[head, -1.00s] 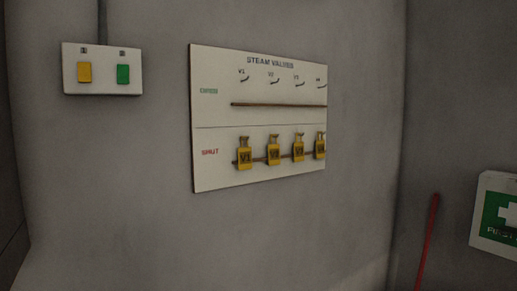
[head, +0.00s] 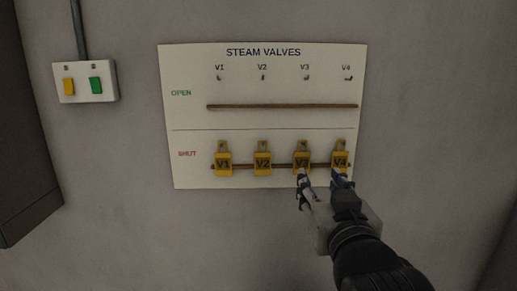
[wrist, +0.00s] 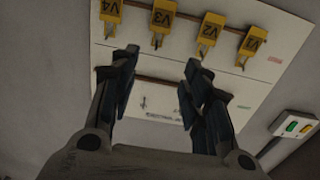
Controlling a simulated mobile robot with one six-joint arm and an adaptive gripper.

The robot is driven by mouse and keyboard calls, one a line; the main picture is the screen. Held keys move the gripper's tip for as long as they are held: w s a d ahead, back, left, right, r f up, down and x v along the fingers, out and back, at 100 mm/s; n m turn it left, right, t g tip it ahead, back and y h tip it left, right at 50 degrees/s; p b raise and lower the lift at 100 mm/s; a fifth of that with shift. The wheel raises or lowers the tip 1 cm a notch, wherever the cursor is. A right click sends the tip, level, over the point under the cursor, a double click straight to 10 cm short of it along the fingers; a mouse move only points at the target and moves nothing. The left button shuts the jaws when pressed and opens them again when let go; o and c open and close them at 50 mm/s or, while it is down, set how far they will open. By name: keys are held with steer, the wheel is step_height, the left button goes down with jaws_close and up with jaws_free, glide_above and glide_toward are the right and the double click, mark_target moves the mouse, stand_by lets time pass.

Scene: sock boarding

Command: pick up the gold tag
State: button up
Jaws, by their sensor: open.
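Several gold tags hang in a row on the lower rail, marked SHUT, of a white board. They are V1 (head: 223,163), V2 (head: 263,163), V3 (head: 302,162) and V4 (head: 341,160); the frames do not single one out. My gripper (head: 320,177) is open and empty in front of the board, around V3 and V4 in the head view, with its fingertips overlapping their lower parts. In the wrist view, turned upside down, V3 (wrist: 160,22) shows beyond the gap between the fingers (wrist: 160,60), with V4 (wrist: 112,12) left and V2 (wrist: 208,33) right.
The STEAM VALVES board (head: 200,125) has an empty upper rail (head: 280,107) marked OPEN and small hooks above it. A switch box (head: 84,83) with yellow and green buttons is on the wall to the left. A dark cabinet (head: 25,130) stands at the left edge.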

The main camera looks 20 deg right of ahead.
steer(key=p, duration=0.1)
glide_toward(301, 149)
steer(key=w, duration=0.1)
steer(key=p+x, duration=0.1)
steer(key=x, duration=0.4)
steer(key=shift+w+d, duration=0.1)
steer(key=shift+d, duration=0.1)
steer(key=shift+c, duration=0.2)
steer(key=c, duration=0.4)
